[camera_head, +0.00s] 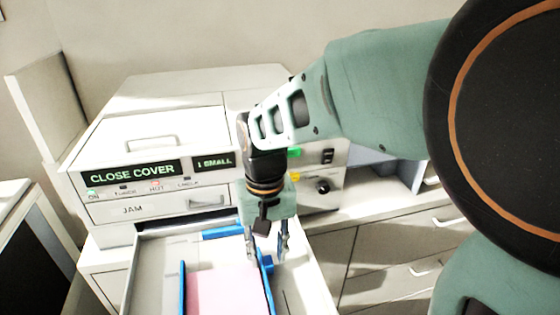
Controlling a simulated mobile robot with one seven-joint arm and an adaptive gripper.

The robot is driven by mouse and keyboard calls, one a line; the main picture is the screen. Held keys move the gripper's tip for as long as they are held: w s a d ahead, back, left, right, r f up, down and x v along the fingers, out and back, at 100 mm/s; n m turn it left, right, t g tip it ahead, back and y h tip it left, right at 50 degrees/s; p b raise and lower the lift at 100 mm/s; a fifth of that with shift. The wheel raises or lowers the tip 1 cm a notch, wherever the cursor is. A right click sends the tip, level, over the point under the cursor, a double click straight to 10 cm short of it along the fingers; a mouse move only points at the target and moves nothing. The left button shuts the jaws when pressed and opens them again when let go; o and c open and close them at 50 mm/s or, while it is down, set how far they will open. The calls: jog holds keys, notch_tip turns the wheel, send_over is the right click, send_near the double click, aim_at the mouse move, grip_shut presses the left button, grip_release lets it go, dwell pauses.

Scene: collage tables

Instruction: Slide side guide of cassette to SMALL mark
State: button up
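The cassette (150,262) is a pale open tray pulled out below the printer front. Pink paper (222,290) lies in it between two blue side guides, one on the left (183,288) and one on the right (268,292). A blue end piece (222,232) sits at the back of the tray. My gripper (266,254) points down over the right guide's back end. Its fingers are apart, one on each side of the guide's blue tab (268,263); I cannot tell whether either touches it. No SMALL mark is readable on the cassette.
The printer (150,145) stands behind, with displays reading "CLOSE COVER" and "1 SMALL" and a "JAM" panel below. Drawers (400,255) with handles are at the right. A dark-fronted unit (35,255) stands at the left. My arm covers the right side.

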jog(key=shift+f, duration=0.75)
grip_shut()
